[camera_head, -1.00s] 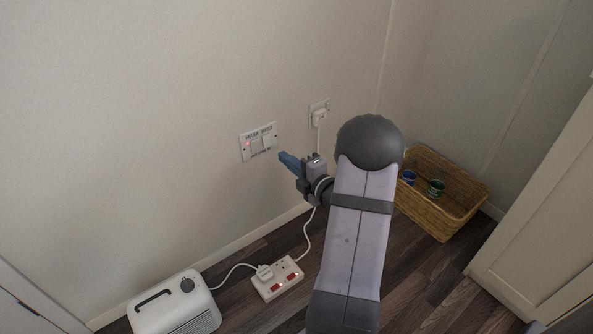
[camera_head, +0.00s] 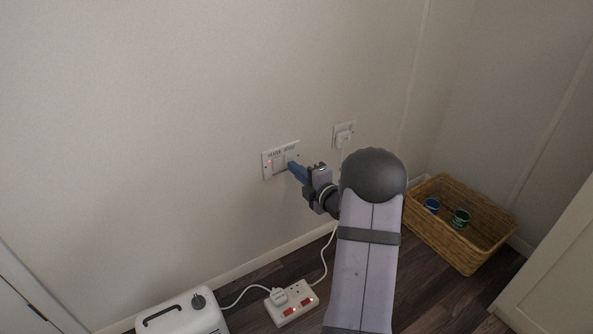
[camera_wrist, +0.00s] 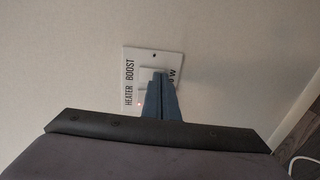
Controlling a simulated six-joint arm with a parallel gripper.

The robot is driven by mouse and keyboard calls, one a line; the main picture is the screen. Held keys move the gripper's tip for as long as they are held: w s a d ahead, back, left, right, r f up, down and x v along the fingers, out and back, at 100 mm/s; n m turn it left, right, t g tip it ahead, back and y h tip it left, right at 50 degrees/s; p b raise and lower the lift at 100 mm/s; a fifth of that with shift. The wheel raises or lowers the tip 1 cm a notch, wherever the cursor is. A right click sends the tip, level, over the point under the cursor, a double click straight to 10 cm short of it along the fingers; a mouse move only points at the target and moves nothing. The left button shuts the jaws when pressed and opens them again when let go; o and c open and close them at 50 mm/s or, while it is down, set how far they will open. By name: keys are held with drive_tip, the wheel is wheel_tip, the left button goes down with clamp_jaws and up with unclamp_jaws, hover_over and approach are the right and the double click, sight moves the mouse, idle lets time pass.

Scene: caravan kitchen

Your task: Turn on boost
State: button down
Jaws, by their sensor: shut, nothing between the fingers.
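The white switch plate (camera_head: 267,163) is on the wall, with the words HEATER and BOOST on it. A small red light glows at its left, heater side. The plate also shows in the wrist view (camera_wrist: 154,62), where the boost label is readable. My gripper (camera_head: 291,167) is shut and empty, its blue fingertips at the right, boost side of the plate. In the wrist view the fingers (camera_wrist: 158,78) cover much of that switch. I cannot tell whether the tips touch it or which way the boost rocker is tilted.
A wall socket with a white plug (camera_head: 344,134) is right of the plate. On the floor are a white heater (camera_head: 180,318), a power strip (camera_head: 292,303) with red switches, and a wicker basket (camera_head: 440,240) holding a blue and a green cup.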

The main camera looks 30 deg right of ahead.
idle(0.3)
drive_tip(key=s+f+p, duration=0.2)
drive_tip(key=s, duration=1.1)
drive_tip(key=shift+s+p, duration=0.4)
